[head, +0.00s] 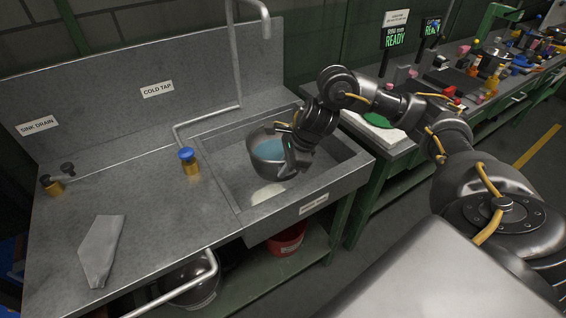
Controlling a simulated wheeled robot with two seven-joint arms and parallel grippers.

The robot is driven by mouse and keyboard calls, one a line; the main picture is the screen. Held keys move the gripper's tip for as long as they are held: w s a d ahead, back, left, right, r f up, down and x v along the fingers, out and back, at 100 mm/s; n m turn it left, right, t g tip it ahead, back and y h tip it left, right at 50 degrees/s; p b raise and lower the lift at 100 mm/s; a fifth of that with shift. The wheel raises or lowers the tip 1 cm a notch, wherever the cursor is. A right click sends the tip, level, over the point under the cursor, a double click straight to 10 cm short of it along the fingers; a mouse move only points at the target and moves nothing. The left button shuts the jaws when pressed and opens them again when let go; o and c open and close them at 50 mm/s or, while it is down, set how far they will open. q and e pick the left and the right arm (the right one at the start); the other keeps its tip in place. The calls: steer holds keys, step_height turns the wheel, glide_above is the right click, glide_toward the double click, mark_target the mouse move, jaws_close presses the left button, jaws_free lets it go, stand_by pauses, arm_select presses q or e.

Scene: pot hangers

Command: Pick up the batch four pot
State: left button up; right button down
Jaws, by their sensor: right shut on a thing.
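A metal pot (264,158) with bluish liquid or a bluish inside is in the sink basin (335,160), tilted a little. My right gripper (292,160) is shut on the pot at its right side, and my arm reaches in from the right. The fingertips are partly hidden against the pot. Whether the pot touches the basin floor is hard to tell. A pale round patch (268,194) shows on the basin floor below the pot. My left gripper is not in the head view. Nothing readable on the pot marks its batch.
A tall faucet pipe (236,60) rises behind the basin. A blue-topped brass valve (188,161) stands left of the basin, and a grey cloth (102,248) lies on the counter. A cluttered bench (400,140) stands at the right.

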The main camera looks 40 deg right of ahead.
steer(key=s+a+r+n+g, duration=0.2)
steer(key=a+n, duration=0.3)
steer(key=n, duration=0.1)
steer(key=s+a+r+n+g+y, duration=0.1)
steer(key=s+a+r+n+g, duration=0.1)
steer(key=a+n, duration=0.3)
steer(key=shift+s+r+n+g, duration=0.2)
steer(key=shift+r+n+g, duration=0.15)
steer(key=shift+n, duration=0.35)
